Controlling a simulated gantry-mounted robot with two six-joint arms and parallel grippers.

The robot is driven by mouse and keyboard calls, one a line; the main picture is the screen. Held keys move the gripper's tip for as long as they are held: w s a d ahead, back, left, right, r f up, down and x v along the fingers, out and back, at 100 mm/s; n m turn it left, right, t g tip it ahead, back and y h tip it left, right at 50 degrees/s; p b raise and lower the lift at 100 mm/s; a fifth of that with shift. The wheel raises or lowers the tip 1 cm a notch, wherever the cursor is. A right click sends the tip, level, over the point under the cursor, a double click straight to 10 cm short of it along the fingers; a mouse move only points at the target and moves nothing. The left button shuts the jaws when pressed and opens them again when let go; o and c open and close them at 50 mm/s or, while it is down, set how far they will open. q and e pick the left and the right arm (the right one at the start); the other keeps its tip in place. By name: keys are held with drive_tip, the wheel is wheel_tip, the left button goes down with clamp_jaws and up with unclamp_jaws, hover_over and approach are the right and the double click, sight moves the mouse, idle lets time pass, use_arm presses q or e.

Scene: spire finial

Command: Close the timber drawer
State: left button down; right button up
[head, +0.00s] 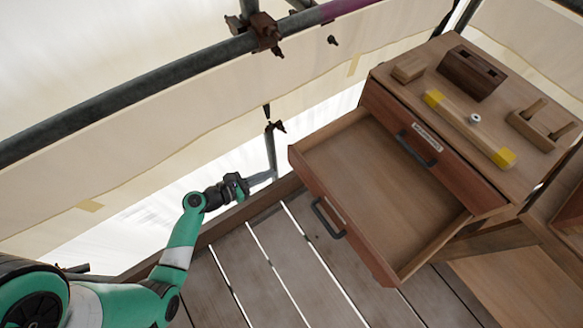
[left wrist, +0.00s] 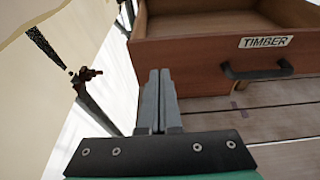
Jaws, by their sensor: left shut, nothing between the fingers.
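The timber drawer (head: 345,222) is pulled far out of the wooden cabinet (head: 375,85) and looks empty inside. Its front carries a dark bar handle (head: 328,218). In the left wrist view the drawer front (left wrist: 190,65) shows a label reading TIMBER (left wrist: 266,42) and the handle (left wrist: 257,70). My left gripper (head: 268,176) is shut and empty, left of the drawer and apart from it in the head view. In the left wrist view its fingers (left wrist: 158,85) point toward the left end of the drawer front. My right gripper is not in view.
A closed upper drawer with a handle (head: 415,148) sits above the open one. Wooden blocks (head: 472,72) and a yellow-ended level (head: 470,128) lie on the cabinet top. A scaffold pole (head: 130,112) and sheeting run along the left. Plank flooring (head: 270,265) lies below.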

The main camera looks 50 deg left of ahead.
sight(300, 158)
use_arm(q)
drive_tip(key=b+x, duration=0.1)
drive_tip(key=x, duration=0.1)
drive_tip(key=b+x, duration=0.1)
drive_tip(key=x, duration=0.2)
drive_tip(key=r+b+x, duration=0.1)
drive_tip(key=x, duration=0.2)
drive_tip(key=shift+w+f, duration=0.1)
drive_tip(key=shift+w, duration=0.8)
